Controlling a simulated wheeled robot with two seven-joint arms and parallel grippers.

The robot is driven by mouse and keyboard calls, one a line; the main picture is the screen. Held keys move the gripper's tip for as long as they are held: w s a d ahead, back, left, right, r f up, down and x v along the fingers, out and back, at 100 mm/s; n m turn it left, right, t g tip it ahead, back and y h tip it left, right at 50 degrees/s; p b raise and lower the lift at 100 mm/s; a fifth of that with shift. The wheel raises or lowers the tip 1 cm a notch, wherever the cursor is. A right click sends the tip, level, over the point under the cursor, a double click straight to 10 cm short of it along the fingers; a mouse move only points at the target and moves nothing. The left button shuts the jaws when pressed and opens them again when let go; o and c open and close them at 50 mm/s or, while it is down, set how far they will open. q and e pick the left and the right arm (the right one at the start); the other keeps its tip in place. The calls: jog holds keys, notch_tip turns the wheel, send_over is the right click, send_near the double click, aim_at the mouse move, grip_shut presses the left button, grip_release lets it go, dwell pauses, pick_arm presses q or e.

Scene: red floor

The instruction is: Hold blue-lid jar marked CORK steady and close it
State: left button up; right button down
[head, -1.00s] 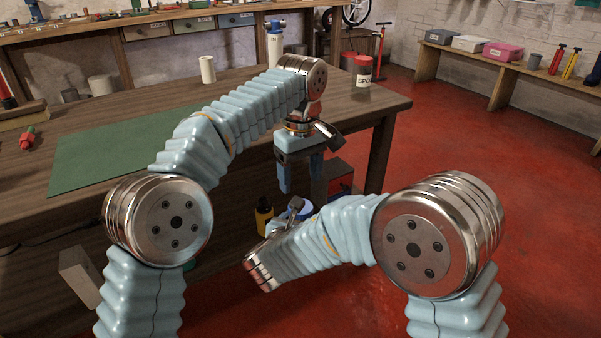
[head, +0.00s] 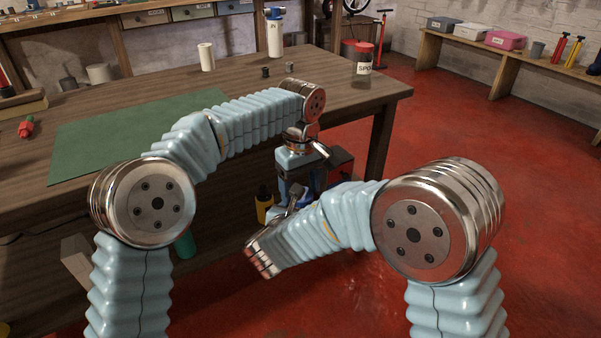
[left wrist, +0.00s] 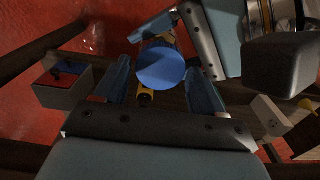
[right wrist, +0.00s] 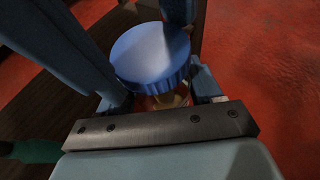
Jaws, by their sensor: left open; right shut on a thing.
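The jar's round blue lid (left wrist: 161,68) shows from above in the left wrist view, between the parted fingers of my left gripper (left wrist: 160,82). The same lid (right wrist: 150,55) shows in the right wrist view, and a bit of the jar body (right wrist: 171,100) shows beneath it. My right gripper (right wrist: 160,97) is shut on the jar body under the lid. A left gripper finger (right wrist: 178,12) is close beside the lid; I cannot tell whether it touches. The CORK marking is hidden. In the head view my arms mostly cover the jar.
The wooden workbench carries a green mat (head: 110,142), a white cylinder (head: 206,57) and a red-lid jar (head: 363,65). A yellow bottle (head: 264,204) stands below, left of the grippers. The red floor at right is clear.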

pick_arm(q)
jog(key=shift+f, duration=0.45)
jog(key=c, duration=0.9)
jog(key=m, duration=0.6)
jog(key=shift+m, duration=0.4)
jog(key=m, duration=1.5)
jog(key=shift+m, duration=0.3)
jog(key=o, duration=1.2)
